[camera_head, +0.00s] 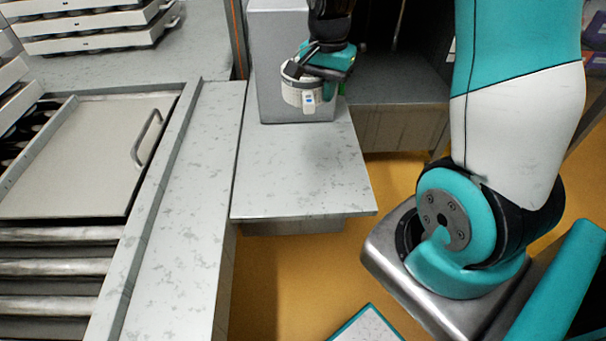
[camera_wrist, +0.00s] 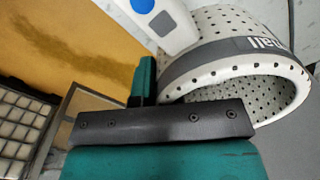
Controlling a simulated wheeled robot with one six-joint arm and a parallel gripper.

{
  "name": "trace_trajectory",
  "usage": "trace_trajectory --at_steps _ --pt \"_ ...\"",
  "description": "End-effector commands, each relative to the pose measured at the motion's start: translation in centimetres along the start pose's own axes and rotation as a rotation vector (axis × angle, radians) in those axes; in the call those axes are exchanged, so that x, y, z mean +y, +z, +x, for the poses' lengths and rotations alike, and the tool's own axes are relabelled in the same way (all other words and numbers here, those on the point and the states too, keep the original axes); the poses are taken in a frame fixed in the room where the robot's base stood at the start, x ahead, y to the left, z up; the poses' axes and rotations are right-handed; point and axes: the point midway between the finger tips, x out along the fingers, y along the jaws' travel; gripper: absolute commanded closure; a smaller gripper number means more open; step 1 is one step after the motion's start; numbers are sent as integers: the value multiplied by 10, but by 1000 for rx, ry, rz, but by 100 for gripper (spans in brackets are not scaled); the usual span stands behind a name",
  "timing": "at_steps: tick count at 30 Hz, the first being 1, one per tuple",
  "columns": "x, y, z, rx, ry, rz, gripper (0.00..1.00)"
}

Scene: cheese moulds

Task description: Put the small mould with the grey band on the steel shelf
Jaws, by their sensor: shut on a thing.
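I cannot tell for certain which surface is the steel shelf.
The grey block (camera_head: 275,40) stands behind. A darker grey surface (camera_head: 400,85) lies to the right. White stacked trays (camera_head: 90,40) stand at left. The near ledge is clear.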

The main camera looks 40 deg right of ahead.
Motion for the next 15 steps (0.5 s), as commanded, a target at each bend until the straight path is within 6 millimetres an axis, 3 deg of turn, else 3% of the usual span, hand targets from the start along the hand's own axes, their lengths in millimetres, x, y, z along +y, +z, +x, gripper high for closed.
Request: trace_trajectory --at_steps 8,15 --pt "0 0 27 -1 1 -1 100" --pt "0 1 87 -5 6 -1 100"
